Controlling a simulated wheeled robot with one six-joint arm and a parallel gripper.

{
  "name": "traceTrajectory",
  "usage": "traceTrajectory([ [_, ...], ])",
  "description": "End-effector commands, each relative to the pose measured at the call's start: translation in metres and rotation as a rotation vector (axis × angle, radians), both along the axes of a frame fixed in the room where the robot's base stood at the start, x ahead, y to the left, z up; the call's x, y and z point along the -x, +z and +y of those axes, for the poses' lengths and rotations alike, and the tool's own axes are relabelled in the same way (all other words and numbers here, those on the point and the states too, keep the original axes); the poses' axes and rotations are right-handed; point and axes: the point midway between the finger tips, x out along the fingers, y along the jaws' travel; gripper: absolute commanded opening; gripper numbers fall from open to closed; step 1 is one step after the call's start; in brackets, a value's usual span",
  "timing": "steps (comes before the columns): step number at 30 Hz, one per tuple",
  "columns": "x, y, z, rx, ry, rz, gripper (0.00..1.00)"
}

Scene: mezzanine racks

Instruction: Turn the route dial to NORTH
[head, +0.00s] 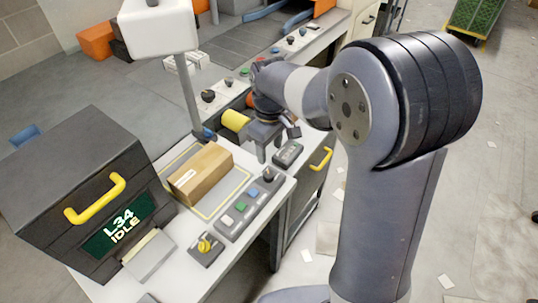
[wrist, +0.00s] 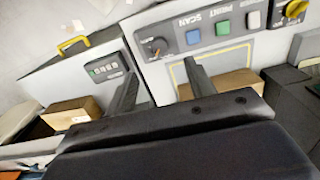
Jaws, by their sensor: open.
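A black dial (head: 268,175) stands at the far end of a grey control strip on the bench; its labels are too small to read. In the wrist view the dial (wrist: 156,46) shows a light pointer mark, but I cannot tell its setting or confirm it is the route dial. My gripper (head: 277,146) is open and empty, above the bench's far edge, just beyond the dial. In the wrist view my gripper (wrist: 160,64) has its two fingers spread, one on each side of the dial in the picture, apparently apart from it.
Blue, white and green buttons (head: 240,206) share the strip. A yellow knob (head: 205,245) sits on a separate box. A small switch box (head: 288,153) lies close to my gripper. A cardboard box (head: 201,174) and a dark cabinet reading "L34 IDLE" (head: 85,180) stand left.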

Motion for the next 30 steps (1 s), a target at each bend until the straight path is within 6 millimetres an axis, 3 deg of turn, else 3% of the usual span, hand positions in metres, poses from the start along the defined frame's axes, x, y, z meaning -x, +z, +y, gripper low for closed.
traceTrajectory([
  [7, -0.004, -0.018, 0.004, 0.003, 0.02, 0.012, 0.52],
  [21, -0.003, -0.098, 0.003, 0.003, 0.017, 0.01, 0.52],
  [30, -0.004, -0.111, 0.004, 0.002, 0.017, 0.007, 0.52],
])
